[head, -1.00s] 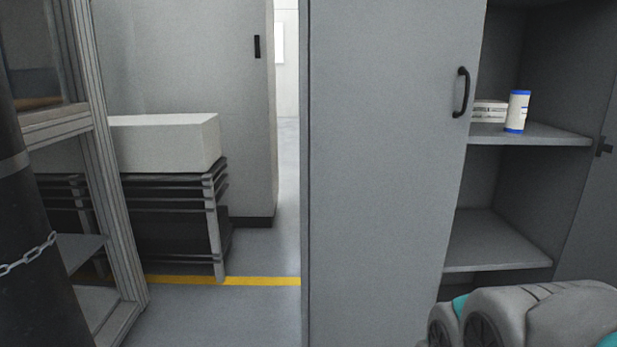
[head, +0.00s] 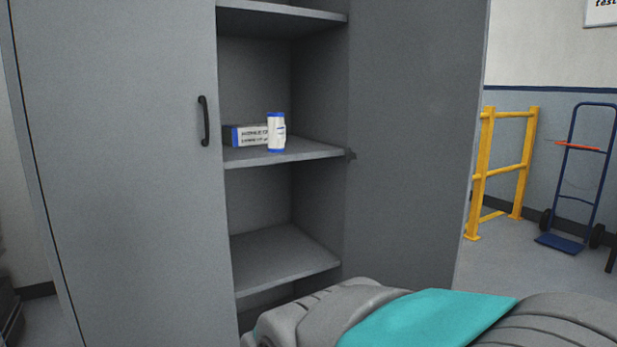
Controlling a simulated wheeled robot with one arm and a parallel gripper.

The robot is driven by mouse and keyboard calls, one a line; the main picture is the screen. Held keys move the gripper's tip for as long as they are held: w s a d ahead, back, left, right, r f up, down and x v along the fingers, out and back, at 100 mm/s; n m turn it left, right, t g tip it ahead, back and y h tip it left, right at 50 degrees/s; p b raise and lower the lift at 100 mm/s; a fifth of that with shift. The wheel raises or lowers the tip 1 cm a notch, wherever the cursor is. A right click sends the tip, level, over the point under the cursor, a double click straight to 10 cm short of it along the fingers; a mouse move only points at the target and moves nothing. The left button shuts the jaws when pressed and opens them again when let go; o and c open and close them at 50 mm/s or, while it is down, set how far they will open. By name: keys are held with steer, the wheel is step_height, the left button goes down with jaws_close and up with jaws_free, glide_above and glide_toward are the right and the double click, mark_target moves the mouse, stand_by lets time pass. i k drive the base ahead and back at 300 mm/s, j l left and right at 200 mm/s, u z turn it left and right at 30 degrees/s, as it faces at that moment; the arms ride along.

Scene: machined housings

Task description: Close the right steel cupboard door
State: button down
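The grey steel cupboard stands ahead of me. Its left door (head: 120,150) is shut and has a black vertical handle (head: 204,121). Its right door (head: 415,140) stands open to the right of the shelves, with its dark grey face in view. No handle of the right door is visible. My grey and teal arm crosses the bottom of the view, in front of the lower part of the cupboard. My gripper is not in view.
A box (head: 248,136) and a white bottle with blue ends (head: 276,132) stand on the middle shelf (head: 300,150). A yellow rail (head: 500,170) and a blue hand truck (head: 585,180) stand to the right. Open floor (head: 500,275) shows beyond the right door.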

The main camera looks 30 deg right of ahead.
mark_target(416, 71)
steer(key=l+u, duration=0.1)
steer(key=l, duration=0.35)
steer(key=k+l+u, duration=0.1)
steer(key=l, duration=0.35)
steer(key=k+l+u, duration=0.1)
steer(key=l, duration=0.35)
steer(key=k+l+u, duration=0.1)
steer(key=l, duration=0.35)
steer(key=k+l+u, duration=0.1)
steer(key=l, duration=0.35)
steer(key=k+l+u, duration=0.1)
steer(key=l, duration=0.3)
steer(key=i+l+u, duration=0.15)
steer(key=l, duration=0.6)
steer(key=l+u, duration=0.2)
steer(key=l, duration=0.55)
steer(key=k+l+u, duration=0.2)
steer(key=k, duration=0.35)
steer(key=j, duration=0.1)
